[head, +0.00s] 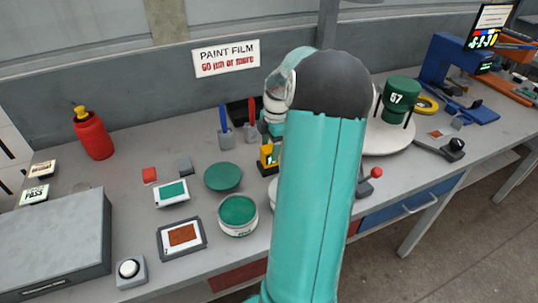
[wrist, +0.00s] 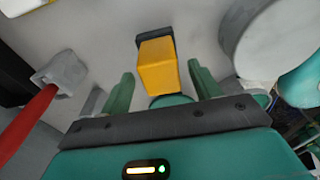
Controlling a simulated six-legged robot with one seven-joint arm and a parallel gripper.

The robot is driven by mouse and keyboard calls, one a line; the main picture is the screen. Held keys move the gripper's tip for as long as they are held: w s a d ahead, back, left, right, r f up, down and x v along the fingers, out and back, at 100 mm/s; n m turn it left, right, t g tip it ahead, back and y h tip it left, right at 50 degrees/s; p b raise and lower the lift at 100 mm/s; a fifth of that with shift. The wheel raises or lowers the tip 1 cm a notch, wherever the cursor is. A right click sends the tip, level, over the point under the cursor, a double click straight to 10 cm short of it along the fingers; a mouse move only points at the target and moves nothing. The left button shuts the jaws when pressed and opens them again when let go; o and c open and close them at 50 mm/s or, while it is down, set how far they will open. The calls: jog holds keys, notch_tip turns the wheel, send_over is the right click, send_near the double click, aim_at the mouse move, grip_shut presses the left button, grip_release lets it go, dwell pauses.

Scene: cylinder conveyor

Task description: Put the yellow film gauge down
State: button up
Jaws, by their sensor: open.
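The yellow film gauge (head: 268,157) stands on the grey bench just left of my arm in the head view, its lower part dark. In the wrist view the yellow film gauge (wrist: 158,66) shows its yellow body with a dark piece at the far end. My gripper (wrist: 161,72) is open, with one green finger on each side of the gauge and visible gaps between. In the head view my arm hides most of the gripper and part of the bench around it.
A green paint can (head: 238,215) and green lid (head: 222,176) lie left of the gauge. A blue-handled tool (head: 225,129) and a red-handled tool (head: 250,125) stand behind it. A round white turntable (head: 392,139) bears a green cylinder (head: 398,99). A red bottle (head: 93,136) stands far left.

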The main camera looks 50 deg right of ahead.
jog(key=r, duration=0.7)
jog(key=shift+s+d+r, duration=0.25)
jog(key=shift+d+r, duration=0.1)
jog(key=shift+d, duration=0.05)
jog(key=w+a+r+m+t+h, duration=0.1)
jog(key=w+a+r+m, duration=0.2)
jog(key=a, duration=1)
jog(key=a+r+m+h, duration=0.2)
jog(key=a+r, duration=0.3)
jog(key=a, duration=0.7)
jog(key=s+a+m+t+y, duration=0.1)
jog(key=s+a+m+t, duration=0.1)
jog(key=s+a, duration=0.3)
jog(key=s+a+m+t, duration=0.1)
jog(key=s+a+m, duration=0.3)
jog(key=a, duration=0.8)
jog(key=shift+s+a+f+m+t+y, duration=0.35)
jog(key=shift+s+m+t+y, duration=0.05)
jog(key=shift+c, duration=0.4)
jog(key=c, duration=0.5)
jog(key=shift+d, duration=0.15)
